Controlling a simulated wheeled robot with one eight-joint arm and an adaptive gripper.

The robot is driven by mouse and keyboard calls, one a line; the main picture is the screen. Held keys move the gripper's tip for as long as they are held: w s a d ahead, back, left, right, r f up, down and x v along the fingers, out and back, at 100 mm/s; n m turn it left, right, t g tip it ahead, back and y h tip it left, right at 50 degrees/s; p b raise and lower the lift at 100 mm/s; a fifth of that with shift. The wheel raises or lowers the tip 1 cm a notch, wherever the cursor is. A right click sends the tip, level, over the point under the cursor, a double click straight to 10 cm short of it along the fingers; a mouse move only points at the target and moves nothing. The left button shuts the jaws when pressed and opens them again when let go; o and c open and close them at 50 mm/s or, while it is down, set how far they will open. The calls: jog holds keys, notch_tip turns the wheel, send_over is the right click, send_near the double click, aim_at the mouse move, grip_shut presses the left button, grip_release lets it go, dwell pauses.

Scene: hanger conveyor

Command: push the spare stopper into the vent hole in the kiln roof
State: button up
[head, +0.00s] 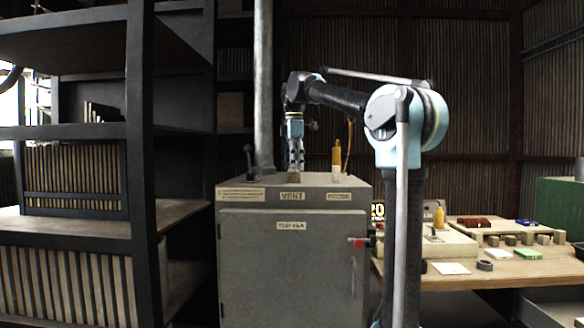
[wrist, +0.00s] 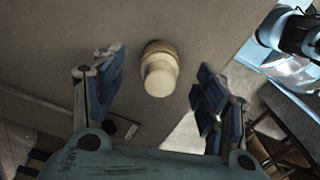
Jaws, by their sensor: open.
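The grey kiln (head: 289,258) stands in the middle of the head view, with a "VENT" label on the front of its top. A pale cream stopper (wrist: 160,76) with a tan lower part stands on the kiln roof (wrist: 210,35) in the wrist view. Its small tan lower end also shows in the head view (head: 294,178), just below my gripper (head: 295,163). My gripper is open, pointing down, its fingers on either side of the stopper and apart from it. The vent hole itself does not show; I cannot tell how deep the stopper sits.
A yellow-handled piece (head: 337,160) with a cord stands on the roof to the right. A metal pipe (head: 263,90) rises behind the kiln at left. A dark shelf rack (head: 140,150) is on the left. A wooden bench (head: 510,268) with small items is on the right.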

notch_tip(320, 180, up, 12)
dwell(0.8)
jog(key=shift+w, duration=0.1)
